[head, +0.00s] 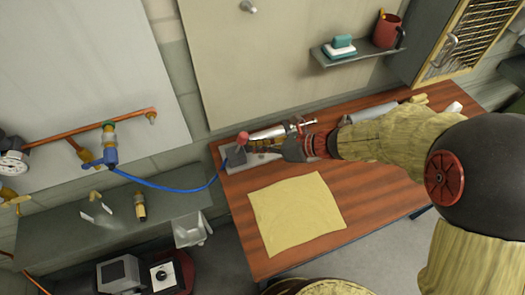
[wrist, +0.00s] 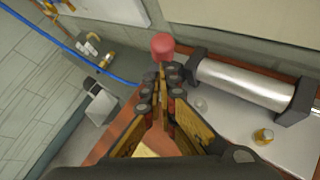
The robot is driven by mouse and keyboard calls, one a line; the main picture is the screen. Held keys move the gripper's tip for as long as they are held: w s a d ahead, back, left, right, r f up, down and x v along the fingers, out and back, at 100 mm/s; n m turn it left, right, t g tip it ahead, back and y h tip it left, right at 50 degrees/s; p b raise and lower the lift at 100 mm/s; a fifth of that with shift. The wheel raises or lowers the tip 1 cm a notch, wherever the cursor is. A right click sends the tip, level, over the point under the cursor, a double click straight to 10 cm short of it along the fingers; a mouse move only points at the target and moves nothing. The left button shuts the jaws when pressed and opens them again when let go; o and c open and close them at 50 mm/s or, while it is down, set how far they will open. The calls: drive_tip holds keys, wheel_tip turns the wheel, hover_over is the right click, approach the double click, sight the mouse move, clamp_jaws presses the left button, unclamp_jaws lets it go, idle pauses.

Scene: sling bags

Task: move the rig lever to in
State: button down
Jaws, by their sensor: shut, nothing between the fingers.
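The rig lever has a red knob (head: 243,138) on a grey block at the left end of the rig, on the wooden table. The red knob also shows in the wrist view (wrist: 163,46), just beyond my fingertips. The rig's silver cylinder (head: 268,133) lies behind my gripper, and in the wrist view the cylinder (wrist: 243,84) is to the right. My gripper (wrist: 163,76) is shut and empty, with its tips close to the knob; I cannot tell whether they touch. The lever's stem is mostly hidden by the fingers in the wrist view.
A yellow cloth (head: 296,213) lies on the table (head: 375,205) in front of my arm. A blue hose (head: 175,189) runs from the wall valve (head: 110,155) towards the rig. A small shelf (head: 357,53) holding a red mug (head: 387,31) is on the wall behind.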

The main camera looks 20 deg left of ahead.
drive_tip(key=shift+r, duration=0.1)
idle(0.3)
drive_tip(key=shift+s+a+r+h+p, duration=0.15)
drive_tip(key=shift+h+p, duration=0.15)
drive_tip(key=shift+p, duration=0.1)
